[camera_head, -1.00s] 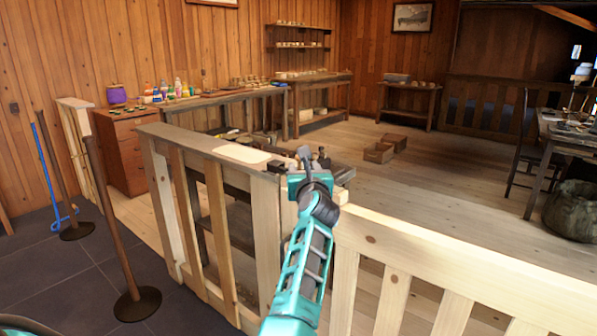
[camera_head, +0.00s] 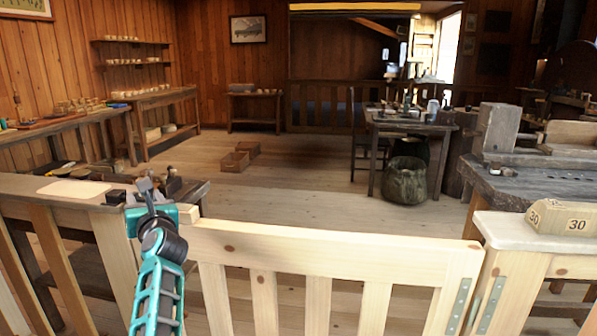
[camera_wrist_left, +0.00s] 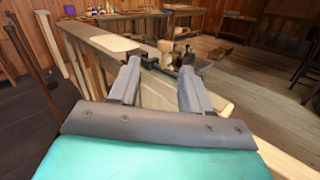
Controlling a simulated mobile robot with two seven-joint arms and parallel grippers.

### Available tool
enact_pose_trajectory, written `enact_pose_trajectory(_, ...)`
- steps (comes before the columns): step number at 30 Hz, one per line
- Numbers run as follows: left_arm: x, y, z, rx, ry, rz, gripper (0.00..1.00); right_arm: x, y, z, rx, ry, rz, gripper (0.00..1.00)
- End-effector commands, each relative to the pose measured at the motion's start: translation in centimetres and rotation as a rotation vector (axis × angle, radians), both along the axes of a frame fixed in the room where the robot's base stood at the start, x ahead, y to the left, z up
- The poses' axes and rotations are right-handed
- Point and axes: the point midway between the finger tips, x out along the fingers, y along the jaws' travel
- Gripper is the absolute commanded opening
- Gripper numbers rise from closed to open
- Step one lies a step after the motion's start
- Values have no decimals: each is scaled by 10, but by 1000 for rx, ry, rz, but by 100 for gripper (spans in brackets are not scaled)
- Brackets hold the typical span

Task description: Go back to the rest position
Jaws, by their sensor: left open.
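My left gripper (camera_head: 148,188) is over the top rail of the pale wooden fence (camera_head: 235,240), at the left of the head view. In the left wrist view its two grey fingers (camera_wrist_left: 160,70) stand apart with a gap between them. I see nothing held in the gap. Small dark and light wooden pieces (camera_wrist_left: 167,47) show just beyond the fingertips; I cannot tell whether any touches them. My right gripper is not in view.
A pale flat board (camera_head: 73,189) lies on the fence top at left. A wooden block marked 30 (camera_head: 562,218) sits on the ledge at right. Behind are a dark worktable (camera_head: 500,185), a sack (camera_head: 406,182) and floor boxes (camera_head: 235,161). The middle floor is clear.

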Motion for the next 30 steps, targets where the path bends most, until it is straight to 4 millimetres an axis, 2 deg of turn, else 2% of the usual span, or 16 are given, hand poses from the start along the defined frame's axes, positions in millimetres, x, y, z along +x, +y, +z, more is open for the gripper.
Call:
enact_pose_trajectory(2,-15,-3,-10,202,93,-4,48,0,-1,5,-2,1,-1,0)
enact_pose_trajectory(5,-36,-21,-24,549,244,-36,48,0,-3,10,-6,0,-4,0)
enact_pose_trajectory(8,-58,-51,-46,922,404,-98,48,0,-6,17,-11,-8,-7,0)
enact_pose_trajectory(11,-84,-87,-77,1288,554,-187,48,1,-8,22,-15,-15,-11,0)
enact_pose_trajectory(14,-118,-124,-116,1648,686,-299,48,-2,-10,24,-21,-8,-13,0)
enact_pose_trajectory(17,-161,-158,-159,2003,791,-431,48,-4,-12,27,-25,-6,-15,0)
enact_pose_trajectory(21,-233,-193,-214,2464,872,-627,48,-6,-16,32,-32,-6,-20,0)
enact_pose_trajectory(24,-280,-207,-240,2725,883,-742,48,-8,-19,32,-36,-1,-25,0)
enact_pose_trajectory(26,-303,-212,-251,2843,879,-795,48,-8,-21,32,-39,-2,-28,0)
enact_pose_trajectory(27,-314,-214,-256,-2902,-872,822,48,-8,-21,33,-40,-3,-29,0)
enact_pose_trajectory(30,-333,-216,-263,-2816,-808,812,48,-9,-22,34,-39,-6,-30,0)
